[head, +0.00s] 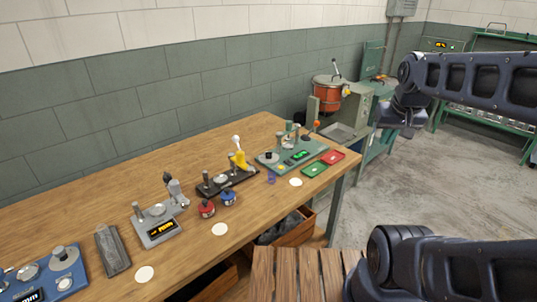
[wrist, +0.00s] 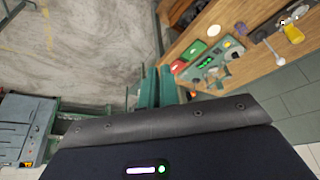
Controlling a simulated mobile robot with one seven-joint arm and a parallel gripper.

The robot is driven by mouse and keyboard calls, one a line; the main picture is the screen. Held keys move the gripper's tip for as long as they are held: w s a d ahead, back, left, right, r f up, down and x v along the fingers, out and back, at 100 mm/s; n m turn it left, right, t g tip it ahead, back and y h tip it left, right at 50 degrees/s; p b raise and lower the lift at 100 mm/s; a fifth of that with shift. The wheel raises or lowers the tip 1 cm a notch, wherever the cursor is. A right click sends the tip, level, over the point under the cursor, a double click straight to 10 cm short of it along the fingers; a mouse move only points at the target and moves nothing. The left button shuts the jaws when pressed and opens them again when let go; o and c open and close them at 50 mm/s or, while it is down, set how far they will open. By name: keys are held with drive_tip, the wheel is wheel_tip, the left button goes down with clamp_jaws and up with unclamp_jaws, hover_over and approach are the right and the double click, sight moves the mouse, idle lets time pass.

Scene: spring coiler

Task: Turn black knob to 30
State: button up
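A green machine base (head: 263,162) sits at the far right end of the wooden bench, with several posts, a small green-lit display (head: 298,156) and an orange-tipped lever. A small dark round part (head: 271,156) on its left side looks like the black knob; its setting is too small to read. The same machine (wrist: 207,66) shows in the wrist view. My gripper (head: 392,128) hangs past the bench's right end, apart from the machine. In the wrist view its teal fingers (wrist: 157,86) appear close together; any gap is unclear.
Green and red trays (head: 314,169) (head: 333,157) lie in front of the machine. A yellow-handled tool (head: 239,160) and other devices stand along the bench to the left. A red pot machine (head: 331,88) stands behind the bench end. Grey floor is open at right.

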drive_tip(key=o, duration=0.3)
drive_tip(key=shift+w, duration=0.1)
drive_tip(key=o, duration=0.4)
drive_tip(key=shift+w+a+r, duration=0.1)
drive_tip(key=shift+w+r, duration=0.1)
drive_tip(key=shift+w, duration=0.15)
drive_tip(key=shift+o, duration=1.3)
drive_tip(key=w+a+r+g+y, duration=0.1)
drive_tip(key=w+a, duration=0.2)
drive_tip(key=w, duration=0.8)
drive_tip(key=shift+a+n+g+y, duration=0.3)
drive_tip(key=shift+a, duration=0.05)
drive_tip(key=n+g+h, duration=0.2)
drive_tip(key=g, duration=0.1)
hover_over(269, 155)
drive_tip(key=a, duration=0.1)
wheel_tip(269, 155, down, 22)
drive_tip(key=f, duration=0.7)
drive_tip(key=w+f, duration=0.1)
drive_tip(key=f, duration=0.2)
drive_tip(key=shift+d+f, duration=0.3)
drive_tip(key=c, duration=0.9)
